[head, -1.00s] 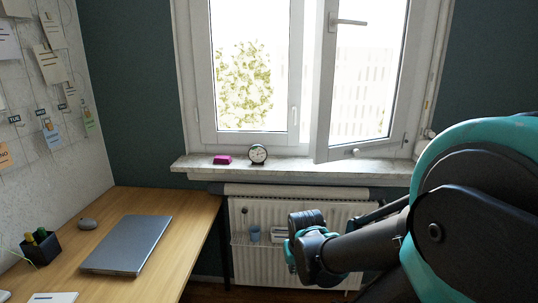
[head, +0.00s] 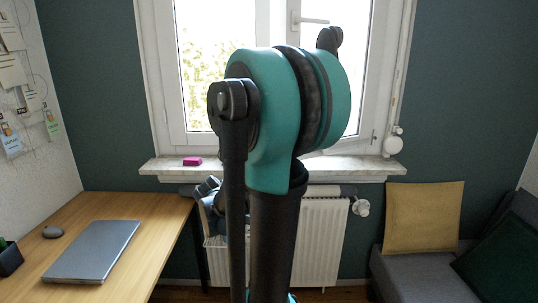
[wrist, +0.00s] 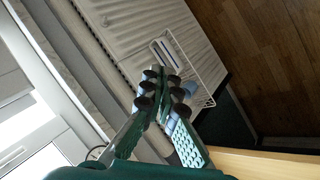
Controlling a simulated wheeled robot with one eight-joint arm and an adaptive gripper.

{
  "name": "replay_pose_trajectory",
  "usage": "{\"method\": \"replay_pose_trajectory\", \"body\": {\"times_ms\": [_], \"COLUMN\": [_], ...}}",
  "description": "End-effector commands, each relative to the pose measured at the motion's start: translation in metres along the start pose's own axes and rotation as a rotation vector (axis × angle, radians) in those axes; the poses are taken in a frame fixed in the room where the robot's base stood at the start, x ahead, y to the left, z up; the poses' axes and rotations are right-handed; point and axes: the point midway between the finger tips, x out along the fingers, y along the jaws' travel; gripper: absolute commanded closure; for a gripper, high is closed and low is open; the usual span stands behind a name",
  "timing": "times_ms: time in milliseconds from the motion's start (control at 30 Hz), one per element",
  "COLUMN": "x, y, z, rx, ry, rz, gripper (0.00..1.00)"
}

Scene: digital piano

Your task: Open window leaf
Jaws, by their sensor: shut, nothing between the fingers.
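The white window (head: 166,75) stands behind my arm in the head view. The right-hand window leaf (head: 295,22) shows its upper part and its handle (head: 313,21); my arm hides much of the rest, so I cannot tell how far it stands open now. A second ago it stood ajar, swung into the room. My gripper (wrist: 162,90) is shut and empty in the wrist view, its green fingers together above the radiator area. The white window frame (wrist: 25,115) is at the left of that view, apart from the fingertips.
A pink object (head: 192,161) lies on the stone sill (head: 380,166). The radiator (head: 322,235) is below. A laptop (head: 93,251) lies on the wooden desk (head: 150,245) at left. A sofa with a yellow cushion (head: 423,217) stands at right. A wire rack hangs on the radiator.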

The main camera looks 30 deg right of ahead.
Motion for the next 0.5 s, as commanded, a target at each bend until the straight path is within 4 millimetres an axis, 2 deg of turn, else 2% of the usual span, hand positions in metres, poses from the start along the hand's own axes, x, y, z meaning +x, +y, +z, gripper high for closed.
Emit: {"method": "replay_pose_trajectory", "body": {"times_ms": [167, 300, 400, 500], "x": [0.016, 0.027, 0.029, 0.030], "y": [0.054, 0.108, 0.142, 0.166], "z": [-0.043, -0.089, -0.121, -0.147], "rx": [-0.064, -0.138, -0.192, -0.236], "ry": [-0.014, -0.031, -0.043, -0.055], "rz": [0.206, 0.433, 0.593, 0.725], "gripper": [1.00, 1.00, 1.00, 1.00]}}
